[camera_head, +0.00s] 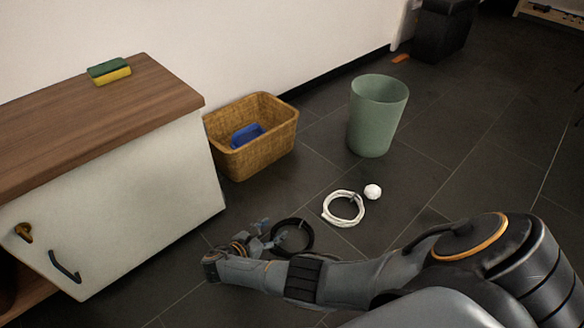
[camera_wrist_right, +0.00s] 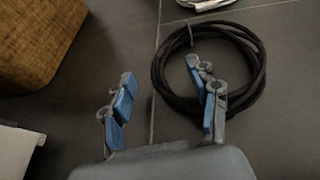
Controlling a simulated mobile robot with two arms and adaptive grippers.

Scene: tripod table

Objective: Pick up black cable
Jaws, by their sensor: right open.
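The black cable (camera_head: 307,238) lies coiled on the dark tiled floor, to the right of the white cabinet. It also shows in the right wrist view (camera_wrist_right: 258,63) as a ring of several loops. My right gripper (camera_head: 266,236) is open just at the left side of the coil. In the wrist view (camera_wrist_right: 166,99) one finger overlaps the cable's ring and the other stands apart over bare floor to the left. I cannot tell whether the overlapping finger touches the cable. My left gripper is out of view.
A white cable coil (camera_head: 327,209) and a white ball (camera_head: 373,191) lie just beyond. A wicker basket (camera_head: 262,160) with a blue item stands by the cabinet (camera_head: 130,215). A green bin (camera_head: 376,125) stands farther back. A sponge (camera_head: 109,71) sits on the cabinet. Floor at right is clear.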

